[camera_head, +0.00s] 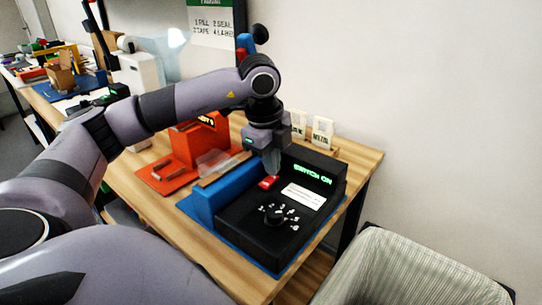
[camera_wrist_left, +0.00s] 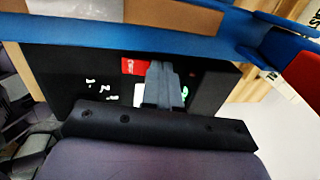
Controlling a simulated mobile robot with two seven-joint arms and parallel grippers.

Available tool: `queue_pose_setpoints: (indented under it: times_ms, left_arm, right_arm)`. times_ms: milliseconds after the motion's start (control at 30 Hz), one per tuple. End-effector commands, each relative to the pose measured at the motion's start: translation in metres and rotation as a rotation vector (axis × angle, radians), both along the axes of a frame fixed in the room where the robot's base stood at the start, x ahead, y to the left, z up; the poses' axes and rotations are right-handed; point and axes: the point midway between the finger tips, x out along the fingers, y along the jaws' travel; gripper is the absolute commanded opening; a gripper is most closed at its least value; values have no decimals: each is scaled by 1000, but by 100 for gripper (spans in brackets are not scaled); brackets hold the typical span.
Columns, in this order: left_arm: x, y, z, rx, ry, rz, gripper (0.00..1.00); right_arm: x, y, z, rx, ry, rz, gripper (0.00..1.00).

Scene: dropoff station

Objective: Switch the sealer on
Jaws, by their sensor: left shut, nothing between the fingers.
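The sealer (camera_head: 240,222) is a black machine on a blue base at the right end of the wooden table. Green letters reading "SWITCH ON" (camera_head: 312,174) glow on its raised back part. A red switch (camera_head: 268,183) sits on its top, with a black dial (camera_head: 275,213) and white marks nearer me. My left gripper (camera_head: 272,172) is shut and empty, pointing down with its tips right at the red switch. In the left wrist view the fingers (camera_wrist_left: 162,75) lie beside the red switch (camera_wrist_left: 133,66); I cannot tell whether they touch it. My right gripper is not in view.
A blue bar (camera_head: 222,190) runs along the sealer's left side. An orange device (camera_head: 200,143) stands further left. White cards (camera_head: 321,132) stand behind the sealer against the wall. A ribbed bin (camera_head: 400,270) stands on the floor at the front right.

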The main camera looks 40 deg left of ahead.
Motion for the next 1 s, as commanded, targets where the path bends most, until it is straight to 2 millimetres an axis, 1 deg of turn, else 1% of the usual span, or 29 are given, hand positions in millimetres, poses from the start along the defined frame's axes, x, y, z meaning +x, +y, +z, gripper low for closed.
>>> queue_pose_setpoints:
  times_ms: [200,367,533,1000]
  left_arm:
    - [0,0,-1,0,1,0,0]
    - [6,0,-14,-1,3,0,0]
    - [13,1,-19,-1,6,0,0]
    - [11,0,-21,-1,6,0,0]
  right_arm:
    - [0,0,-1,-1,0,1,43]
    - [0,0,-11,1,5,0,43]
    - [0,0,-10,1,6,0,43]
    - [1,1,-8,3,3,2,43]
